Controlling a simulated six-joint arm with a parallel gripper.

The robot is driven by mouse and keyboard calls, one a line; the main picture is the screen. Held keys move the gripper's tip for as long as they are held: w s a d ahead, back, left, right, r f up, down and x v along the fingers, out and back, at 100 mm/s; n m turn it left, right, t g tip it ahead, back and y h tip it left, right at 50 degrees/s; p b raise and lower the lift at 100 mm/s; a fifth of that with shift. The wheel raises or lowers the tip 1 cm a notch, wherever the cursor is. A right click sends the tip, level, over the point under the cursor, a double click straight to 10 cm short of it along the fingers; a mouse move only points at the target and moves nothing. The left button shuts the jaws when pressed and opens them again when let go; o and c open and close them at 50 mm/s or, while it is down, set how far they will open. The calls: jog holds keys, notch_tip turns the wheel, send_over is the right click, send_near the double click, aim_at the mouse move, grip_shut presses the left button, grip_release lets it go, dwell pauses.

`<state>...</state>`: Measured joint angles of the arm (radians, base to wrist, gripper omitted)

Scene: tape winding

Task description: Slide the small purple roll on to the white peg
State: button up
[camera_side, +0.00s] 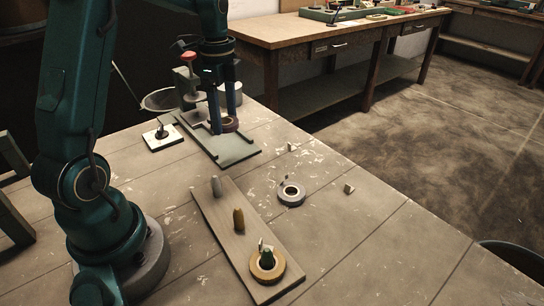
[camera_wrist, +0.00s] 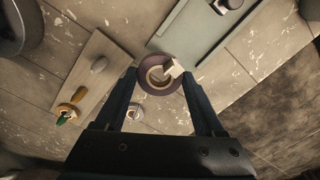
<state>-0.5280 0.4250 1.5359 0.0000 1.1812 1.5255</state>
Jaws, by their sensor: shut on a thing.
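My gripper (camera_side: 223,129) is shut on the small purple roll (camera_side: 231,123), which sits between the fingertips over the green plate. In the wrist view the purple roll (camera_wrist: 144,78) lies flat between both fingers, its hole showing, with a pale piece across the hole's right side. I cannot tell whether the roll touches the plate. The white peg (camera_side: 216,186), greyish and bare, stands upright at the far end of a wooden board (camera_side: 226,207). It also shows in the wrist view (camera_wrist: 99,64), left of the roll.
The board also carries a bare yellow peg (camera_side: 238,220) and a green peg with a tan roll (camera_side: 267,275) around it. A grey roll (camera_side: 291,193) lies on the table right of the board. Small pale blocks (camera_side: 348,188) lie nearby. The green plate (camera_side: 234,151) lies behind the board.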

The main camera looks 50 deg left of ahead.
jog(key=s+d, duration=0.7)
jog(key=s, duration=0.1)
jog(key=shift+d+r, duration=0.3)
jog(key=shift+d, duration=0.05)
jog(key=shift+d+r, duration=0.15)
jog(key=shift+d, duration=0.15)
jog(key=shift+f, duration=1.85)
jog(key=shift+f, duration=1.4)
jog(key=o, duration=1.3)
